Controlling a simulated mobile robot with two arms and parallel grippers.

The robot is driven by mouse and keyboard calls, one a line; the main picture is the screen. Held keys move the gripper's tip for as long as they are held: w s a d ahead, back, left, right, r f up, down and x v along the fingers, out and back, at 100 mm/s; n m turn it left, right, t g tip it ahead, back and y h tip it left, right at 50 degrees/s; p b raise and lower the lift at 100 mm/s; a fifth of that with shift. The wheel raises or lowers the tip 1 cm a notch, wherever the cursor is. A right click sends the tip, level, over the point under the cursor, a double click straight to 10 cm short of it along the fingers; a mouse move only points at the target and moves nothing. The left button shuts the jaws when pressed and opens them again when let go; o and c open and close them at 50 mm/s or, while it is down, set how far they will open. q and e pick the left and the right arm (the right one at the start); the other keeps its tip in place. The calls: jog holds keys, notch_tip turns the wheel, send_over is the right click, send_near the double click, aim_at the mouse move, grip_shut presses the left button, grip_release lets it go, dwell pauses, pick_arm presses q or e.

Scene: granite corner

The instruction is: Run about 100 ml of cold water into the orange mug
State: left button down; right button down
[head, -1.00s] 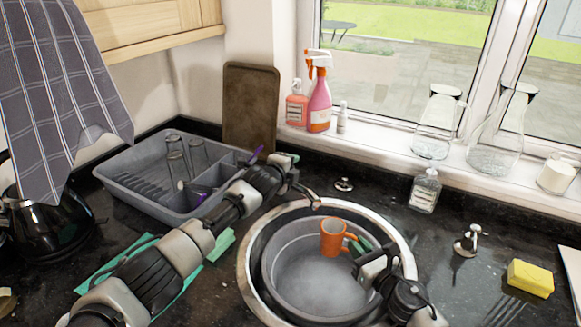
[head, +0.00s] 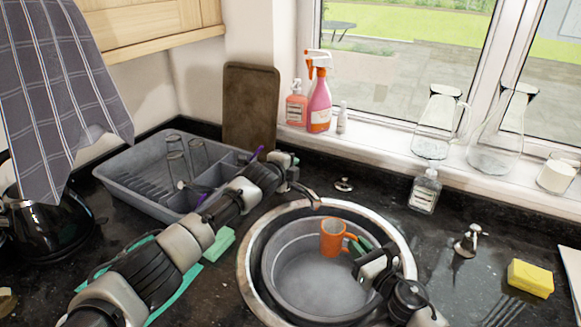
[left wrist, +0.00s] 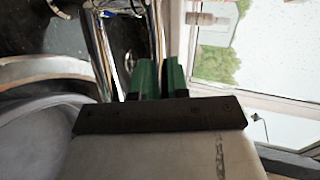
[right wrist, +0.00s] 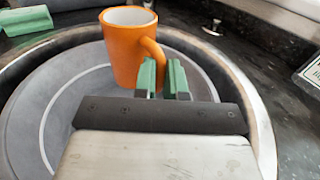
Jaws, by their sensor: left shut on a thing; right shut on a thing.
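The orange mug (head: 333,237) is upright over the grey basin (head: 300,280) in the round sink. My right gripper (head: 368,252) is shut on its handle, at the mug's right side. In the right wrist view the mug (right wrist: 130,50) shows a pale inside; I cannot tell whether it holds water. My left gripper (head: 292,172) is at the back left of the sink. In the left wrist view its green fingers (left wrist: 158,78) are shut on a slim chrome tap part (left wrist: 157,35). My left arm hides much of the tap. No water stream shows.
A grey dish rack (head: 130,185) with glasses stands left of the sink. A soap bottle (head: 425,190), a small chrome knob (head: 344,185), another chrome fitting (head: 468,240) and a yellow sponge (head: 530,278) are behind and to the right. Glass jugs stand on the sill.

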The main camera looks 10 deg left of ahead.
pick_arm(q)
jog(key=shift+w+a+r+n+g, duration=0.15)
jog(key=shift+w+r+n+g, duration=0.25)
jog(key=shift+r+g, duration=0.3)
jog(key=shift+w+a+r+n+g, duration=0.15)
jog(key=shift+w+r+n+g, duration=0.2)
jog(key=shift+r+g, duration=0.3)
jog(key=shift+s, duration=0.1)
jog(key=c, duration=1.1)
grip_release()
jog(key=shift+s, duration=0.1)
jog(key=v, duration=1.1)
jog(key=shift+s+a, duration=0.3)
jog(key=shift+r, duration=0.15)
